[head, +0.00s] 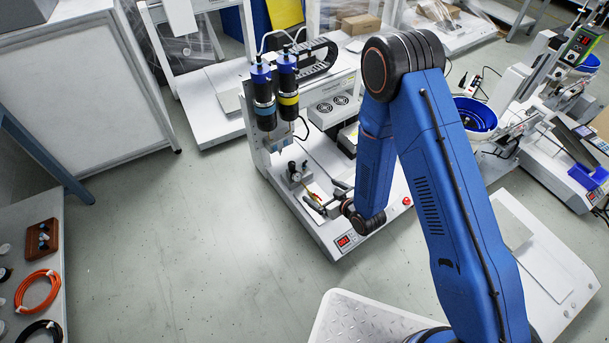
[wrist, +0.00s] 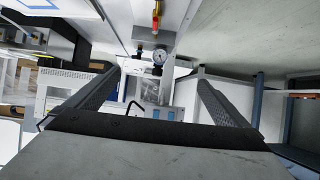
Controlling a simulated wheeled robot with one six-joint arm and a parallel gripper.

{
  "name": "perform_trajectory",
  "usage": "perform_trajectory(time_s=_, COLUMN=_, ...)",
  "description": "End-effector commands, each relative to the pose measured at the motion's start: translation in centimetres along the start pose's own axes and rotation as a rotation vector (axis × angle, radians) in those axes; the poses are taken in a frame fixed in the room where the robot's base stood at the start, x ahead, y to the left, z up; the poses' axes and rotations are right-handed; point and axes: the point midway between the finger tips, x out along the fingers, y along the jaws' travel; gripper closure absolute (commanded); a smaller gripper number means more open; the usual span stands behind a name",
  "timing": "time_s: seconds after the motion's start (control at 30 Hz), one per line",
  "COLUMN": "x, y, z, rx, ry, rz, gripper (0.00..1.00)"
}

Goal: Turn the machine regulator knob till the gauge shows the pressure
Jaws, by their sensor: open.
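The white screwdriver machine (head: 325,220) stands in the middle of the head view. Its regulator (head: 295,173), with a small round gauge, sits on the machine's left side. In the wrist view the white-faced gauge (wrist: 158,58) is ahead, between my fingers and beyond their tips. The needle is too small to read. I cannot clearly tell the regulator knob from the fittings beside the gauge. A brass valve with a red handle (wrist: 156,14) is above the gauge in the wrist view. My gripper (head: 328,197) is open and empty near the regulator, and its fingers (wrist: 160,80) are spread wide.
Two blue-topped screwdriver spindles (head: 275,92) stand above the regulator. A red button (head: 406,201) and a red display (head: 344,241) are on the machine's front. A side table (head: 50,210) with cables is at the left; the floor (head: 180,240) between is clear.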

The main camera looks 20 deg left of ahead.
Motion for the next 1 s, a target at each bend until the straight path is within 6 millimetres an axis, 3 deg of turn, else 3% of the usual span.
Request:
perform_trajectory(time_s=0.17, x=1.3, y=-0.2, z=0.1, rx=-0.001, ry=0.003, rz=-0.003, gripper=0.00)
perform_trajectory(time_s=0.6, x=8.4, y=-0.2, z=0.1, rx=-0.001, ry=0.003, rz=-0.003, gripper=0.00)
perform_trajectory(time_s=0.8, x=9.8, y=-0.2, z=0.1, rx=-0.001, ry=0.000, rz=-0.002, gripper=0.00)
perform_trajectory(time_s=1.0, x=10.0, y=-0.1, z=0.1, rx=0.000, ry=0.001, rz=-0.002, gripper=0.00)
